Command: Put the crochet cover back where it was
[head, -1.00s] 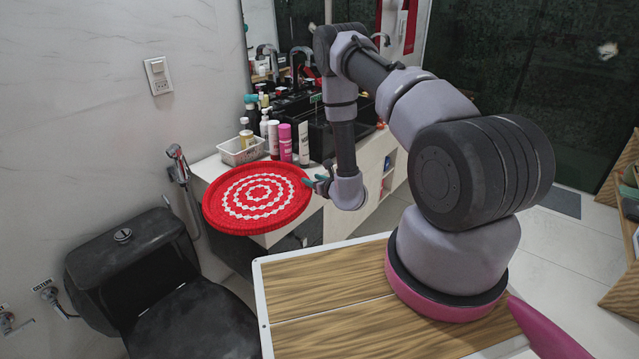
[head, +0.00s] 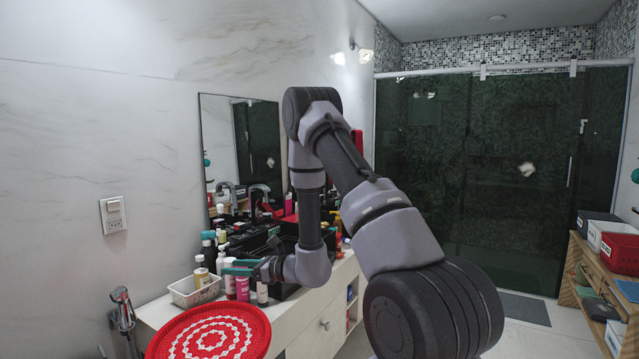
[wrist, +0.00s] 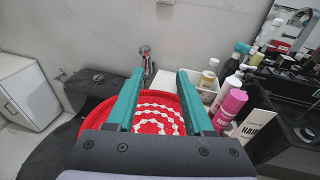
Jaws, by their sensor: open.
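The crochet cover (head: 208,335) is a round red disc with white rings. It lies flat at the near left end of the white counter (head: 155,313), apparently reaching past its edge; the lower part is cut off in the head view. My gripper (head: 238,266) is open and empty, raised above the counter and apart from the cover. In the wrist view, the cover (wrist: 158,112) shows beyond and between my teal fingers (wrist: 158,85), partly hidden by them and the gripper body.
A white basket (head: 190,292) with bottles, a pink bottle (head: 242,288) and a white tube stand on the counter close to my gripper. The black toilet cistern (wrist: 98,90) is left in the wrist view. A wall socket (head: 113,214) is at left.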

